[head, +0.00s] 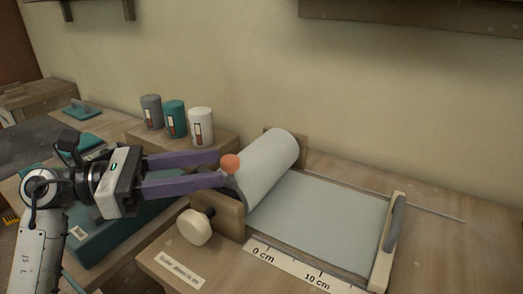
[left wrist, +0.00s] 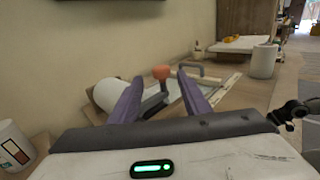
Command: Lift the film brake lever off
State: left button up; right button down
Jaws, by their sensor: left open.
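The film brake lever shows as an orange ball knob (head: 230,164) on a short grey arm (head: 230,182), beside the near end of the pale film roll (head: 272,165). In the left wrist view the knob (left wrist: 161,73) stands between and beyond the purple fingertips, with the grey arm below it. My left gripper (head: 220,169) is open, its fingers pointing at the lever from the left. I cannot tell whether either finger touches the knob. The lever's lower end is partly hidden by the lower finger. My right gripper is not in view.
A wooden end block (head: 218,214) with a cream round knob (head: 195,227) stands below the fingers. Grey, teal and white canisters (head: 201,127) stand behind my gripper. The film sheet (head: 325,215) runs right to a bar with a grey handle (head: 395,222). The bench at far right is mostly clear.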

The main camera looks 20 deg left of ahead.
pick_arm(q)
jog(key=p+x, duration=0.1)
jog(key=x, duration=0.7)
jog(key=shift+d, duration=0.35)
jog(key=shift+w, duration=0.1)
grip_shut()
